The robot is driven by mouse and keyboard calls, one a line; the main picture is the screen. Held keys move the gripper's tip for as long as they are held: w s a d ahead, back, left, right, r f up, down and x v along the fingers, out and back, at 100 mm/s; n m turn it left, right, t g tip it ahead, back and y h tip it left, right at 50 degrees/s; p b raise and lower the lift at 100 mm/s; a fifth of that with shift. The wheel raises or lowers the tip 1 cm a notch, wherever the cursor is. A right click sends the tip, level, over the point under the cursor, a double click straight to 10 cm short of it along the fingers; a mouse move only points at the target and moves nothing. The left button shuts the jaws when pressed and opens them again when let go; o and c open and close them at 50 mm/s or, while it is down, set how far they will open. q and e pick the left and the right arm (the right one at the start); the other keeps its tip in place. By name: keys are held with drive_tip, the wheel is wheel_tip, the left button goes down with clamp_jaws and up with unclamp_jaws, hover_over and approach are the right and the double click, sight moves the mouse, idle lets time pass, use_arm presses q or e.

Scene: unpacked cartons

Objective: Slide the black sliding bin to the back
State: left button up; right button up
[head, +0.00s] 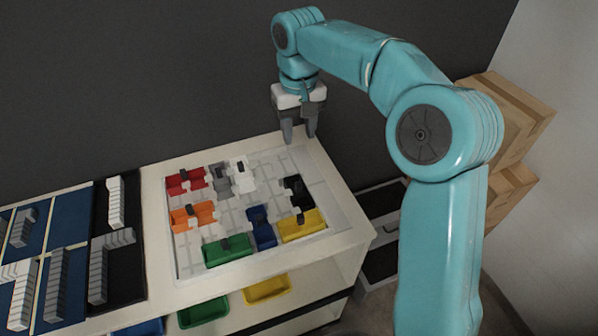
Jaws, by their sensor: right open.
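The black sliding bin (304,195) sits near the right edge of the recessed white tray (333,212), just behind the yellow bin (300,226). My right gripper (299,137) hangs above the back right of the table, its fingers pointing down. It is open and empty, behind the black bin in the picture and apart from it. My left gripper is not in view.
Red (186,181), grey (221,181), white (242,176), orange (193,215), green (227,250) and blue (262,228) bins share the tray. Cartons (505,120) stand at the right. Pale grid spaces lie behind the black bin. A dark wall (130,80) stands behind.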

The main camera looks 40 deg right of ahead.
sight(299, 184)
drive_tip(key=f, duration=1)
drive_tip(key=f+p, duration=0.1)
drive_tip(key=f, duration=0.4)
drive_tip(key=shift+s+a, duration=0.25)
drive_tip(key=shift+s, duration=0.05)
drive_tip(key=shift+w+d+f, duration=0.15)
drive_tip(key=shift+f, duration=0.45)
drive_tip(key=shift+r, duration=0.1)
drive_tip(key=shift+c, duration=0.3)
clamp_jaws()
